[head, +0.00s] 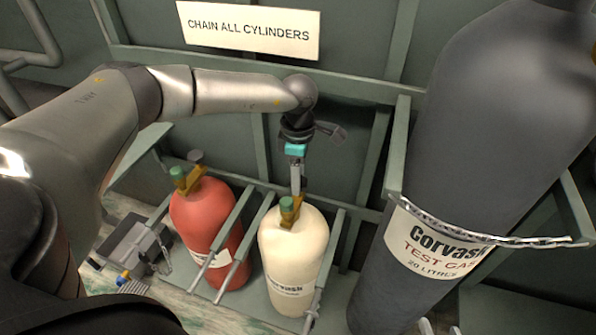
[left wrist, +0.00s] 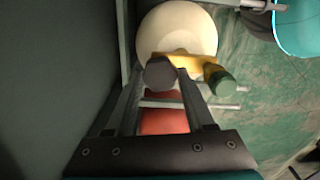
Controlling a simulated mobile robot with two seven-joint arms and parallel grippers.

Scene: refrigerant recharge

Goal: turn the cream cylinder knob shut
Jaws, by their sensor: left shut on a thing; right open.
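The cream cylinder (head: 290,260) stands upright in the rack at the centre of the head view. It has a brass valve (left wrist: 198,62) with a green cap (head: 287,207) on one side; the cap also shows in the left wrist view (left wrist: 222,83). My left gripper (head: 296,190) reaches down over the valve. In the left wrist view, the round dark grey knob (left wrist: 160,73) sits between its fingertips, and the gripper is shut on it. In the head view the gripper hides the knob. My right gripper is in neither view.
A red cylinder (head: 203,215) with a similar valve stands to the left. A large dark grey cylinder (head: 455,140) leans in view at right, behind a chain (head: 450,232). Green rack bars (head: 232,225) flank the cylinders. A sign (head: 250,30) hangs above.

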